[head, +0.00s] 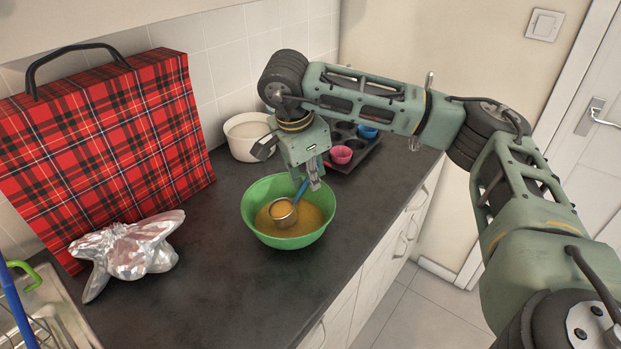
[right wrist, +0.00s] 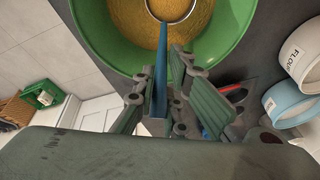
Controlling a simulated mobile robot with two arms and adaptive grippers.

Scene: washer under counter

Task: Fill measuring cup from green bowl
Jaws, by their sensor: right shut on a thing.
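The green bowl (head: 256,214) stands on the dark counter and holds a yellow-orange mass. The measuring cup (head: 283,213) has a metal scoop and a blue handle. Its scoop is inside the bowl, at the yellow contents, and looks to have some of them in it. My right gripper (head: 312,178) is above the bowl's back rim, shut on the blue handle. In the right wrist view the blue handle (right wrist: 162,62) runs between the fingers to the scoop's rim, against the bowl (right wrist: 100,40). My left gripper is not in view.
A white pot (head: 246,140) and a dark muffin tin (head: 368,160) with coloured cups stand behind the bowl. A red plaid bag (head: 105,140) and crumpled foil (head: 130,250) are to the left. A sink (head: 60,310) is at the front left. Counter in front of the bowl is clear.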

